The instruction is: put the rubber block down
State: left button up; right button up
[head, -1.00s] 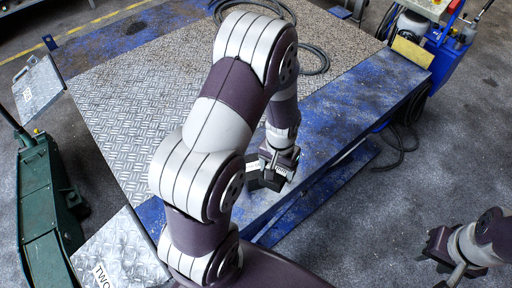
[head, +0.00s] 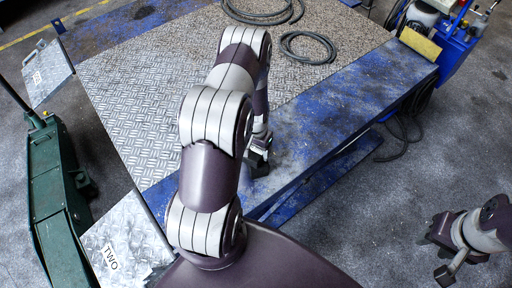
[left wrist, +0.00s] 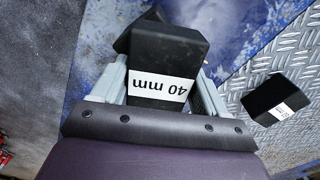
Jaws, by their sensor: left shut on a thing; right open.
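A black rubber block (left wrist: 162,88) with a white "40 mm" label is between the fingers of my left gripper (left wrist: 158,84) in the left wrist view. The gripper is shut on it. In the head view my left gripper (head: 261,145) is over the blue platform edge, partly hidden by my own arm, with the dark block (head: 258,166) below it. I cannot tell whether the block touches the platform. A second black labelled block (left wrist: 276,98) lies on the chequered plate to the right in the wrist view. My right gripper (head: 438,258) is open and empty at the lower right.
The lift platform (head: 345,88) has a blue edge and chequered plate. A black hose (head: 308,45) lies coiled on it. A green trolley jack (head: 55,195) and a plate marked "TWO" (head: 122,235) stand at left. A blue cart (head: 450,45) is at the back right.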

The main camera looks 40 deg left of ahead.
pick_arm(q)
jog(key=shift+f, duration=0.1)
jog(key=o, duration=1.3)
jog(key=shift+d, duration=0.1)
